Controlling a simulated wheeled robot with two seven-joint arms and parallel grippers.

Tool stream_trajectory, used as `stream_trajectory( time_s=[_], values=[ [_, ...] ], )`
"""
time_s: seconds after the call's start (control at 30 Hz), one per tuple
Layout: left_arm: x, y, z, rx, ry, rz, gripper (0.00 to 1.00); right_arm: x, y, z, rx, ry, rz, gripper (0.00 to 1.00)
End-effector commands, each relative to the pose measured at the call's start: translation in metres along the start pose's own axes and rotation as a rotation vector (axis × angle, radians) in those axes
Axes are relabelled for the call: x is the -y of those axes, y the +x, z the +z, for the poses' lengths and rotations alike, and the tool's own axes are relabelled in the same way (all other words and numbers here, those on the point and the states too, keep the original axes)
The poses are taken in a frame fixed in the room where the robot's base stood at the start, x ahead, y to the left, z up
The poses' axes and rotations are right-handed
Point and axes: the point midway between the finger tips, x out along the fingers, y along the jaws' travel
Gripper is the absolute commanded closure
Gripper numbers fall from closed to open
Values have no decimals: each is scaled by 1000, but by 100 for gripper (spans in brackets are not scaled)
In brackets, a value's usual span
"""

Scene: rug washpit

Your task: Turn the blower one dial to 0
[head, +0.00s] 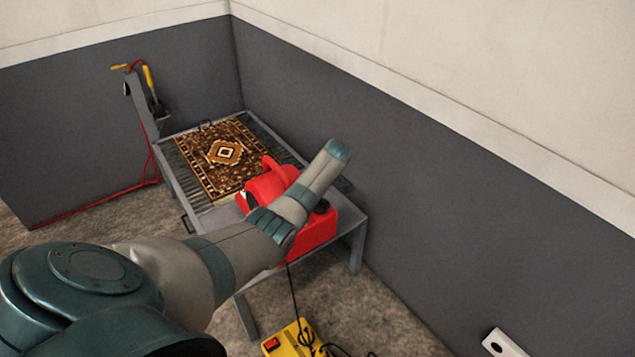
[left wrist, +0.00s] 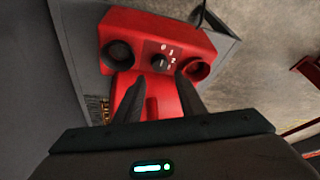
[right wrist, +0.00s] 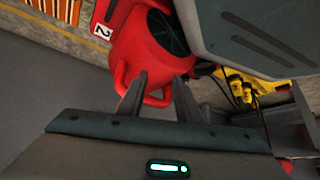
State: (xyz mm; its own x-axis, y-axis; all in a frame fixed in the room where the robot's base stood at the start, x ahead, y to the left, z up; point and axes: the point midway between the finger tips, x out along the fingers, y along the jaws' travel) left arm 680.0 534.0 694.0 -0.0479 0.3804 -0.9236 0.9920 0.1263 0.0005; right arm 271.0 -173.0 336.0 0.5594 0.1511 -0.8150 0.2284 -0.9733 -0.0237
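The red blower (head: 318,228) stands on the near end of the grey metal table, partly hidden by my arm in the head view. In the left wrist view, its red panel (left wrist: 135,22) has a black dial (left wrist: 160,62) with white numerals, between two dark round recesses. The pointer's exact setting is too small to read. My left gripper (left wrist: 158,85) is open, its fingers apart just short of the dial. In the right wrist view, a red blower body (right wrist: 145,45) with a handle lies ahead of my right gripper (right wrist: 160,85), which is open. Neither gripper shows clearly in the head view.
A patterned rug (head: 222,152) lies on the slatted table (head: 190,202) behind the blower. A yellow box (head: 290,338) with black cables is on the floor. A stand with yellow-handled tools (head: 148,78) is at the back left. Grey walls close in behind and right.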

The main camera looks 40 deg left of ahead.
Motion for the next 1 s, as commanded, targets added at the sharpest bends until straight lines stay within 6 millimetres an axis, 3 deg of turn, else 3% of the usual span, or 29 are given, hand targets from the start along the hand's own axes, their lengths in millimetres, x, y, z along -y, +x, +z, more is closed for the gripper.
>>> stream_trajectory(
  time_s=[0.2, 0.43, 0.63, 1.0],
  values=[
    [-1, -44, 0, 1, 0, 4, 64, -2, -1, 9, 22, -1, 3, 69],
    [0, -78, 0, 0, 0, 2, 64, -3, 0, 8, 19, -1, 3, 69],
    [0, -89, -1, 0, 0, 0, 64, -3, 0, 0, 3, -1, 3, 69],
    [0, -90, -1, 0, 0, -1, 64, -2, 0, 0, 2, -1, 2, 69]
  ],
)
